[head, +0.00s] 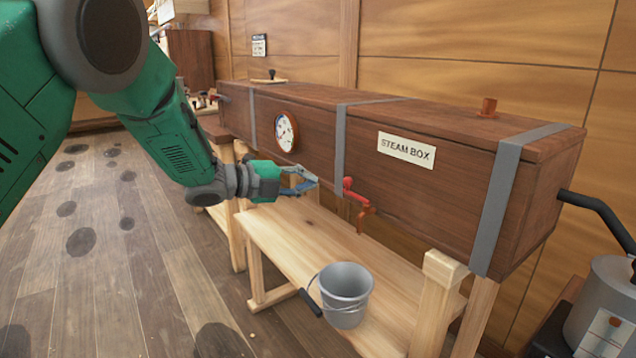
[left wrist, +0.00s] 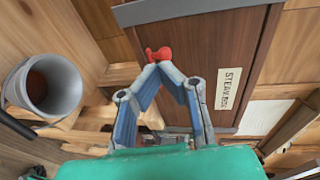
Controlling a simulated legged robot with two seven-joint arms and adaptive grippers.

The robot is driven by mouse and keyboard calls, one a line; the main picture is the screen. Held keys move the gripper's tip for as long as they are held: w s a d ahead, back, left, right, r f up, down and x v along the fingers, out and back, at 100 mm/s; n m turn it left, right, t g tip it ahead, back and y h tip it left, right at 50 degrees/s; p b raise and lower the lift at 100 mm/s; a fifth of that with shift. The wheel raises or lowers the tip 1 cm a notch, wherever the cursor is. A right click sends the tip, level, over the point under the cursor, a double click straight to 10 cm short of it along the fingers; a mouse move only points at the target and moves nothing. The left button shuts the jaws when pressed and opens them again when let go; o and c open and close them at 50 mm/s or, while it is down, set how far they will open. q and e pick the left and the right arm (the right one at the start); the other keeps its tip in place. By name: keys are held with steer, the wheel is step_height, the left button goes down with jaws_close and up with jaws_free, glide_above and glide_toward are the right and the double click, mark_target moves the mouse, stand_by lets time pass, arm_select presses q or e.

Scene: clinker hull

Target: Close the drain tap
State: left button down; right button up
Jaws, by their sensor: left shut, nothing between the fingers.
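The drain tap (head: 357,195) is red and sits on the lower front of the wooden steam box (head: 450,190), with its spout pointing down. Its red handle also shows in the left wrist view (left wrist: 158,54), just beyond the fingertips. My left gripper (head: 314,182) is shut and empty, a little to the left of the tap in the head view. In the left wrist view its fingertips (left wrist: 165,68) meet close to the red handle; I cannot tell whether they touch it. My right gripper is not in view.
A grey bucket (head: 346,296) stands on the wooden bench (head: 290,240) below the tap. A round gauge (head: 286,132) is on the box front, left of the tap. A black pipe (head: 598,208) runs from the box's right end to a metal boiler (head: 606,300).

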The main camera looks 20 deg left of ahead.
arm_select(q)
steer(key=f+v, duration=0.1)
steer(key=v, duration=0.6)
steer(key=s+f+n+g+y, duration=0.1)
steer(key=s+f+n+y, duration=0.1)
steer(key=s+f+n, duration=0.5)
steer(key=s+f+n+g+y, duration=0.1)
steer(key=s+f+n+y, duration=0.2)
steer(key=f, duration=0.8)
steer(key=s+f+n+y, duration=0.2)
steer(key=s+f+n, duration=0.3)
steer(key=f, duration=0.4)
steer(key=s+f+n+g+y, duration=0.1)
steer(key=s+f+n+g, duration=0.1)
steer(key=s, duration=0.7)
steer(key=s+a+f+n+g+y, duration=0.1)
steer(key=s+f+n+g+y, duration=0.1)
steer(key=s+f+n, duration=0.3)
steer(key=s+f+n+g+y, duration=0.1)
steer(key=s+f+n+g, duration=0.3)
steer(key=s, duration=0.9)
steer(key=shift+a+f+n+p, duration=0.15)
steer(key=shift+a+n+p, duration=0.15)
steer(key=shift+p, duration=0.15)
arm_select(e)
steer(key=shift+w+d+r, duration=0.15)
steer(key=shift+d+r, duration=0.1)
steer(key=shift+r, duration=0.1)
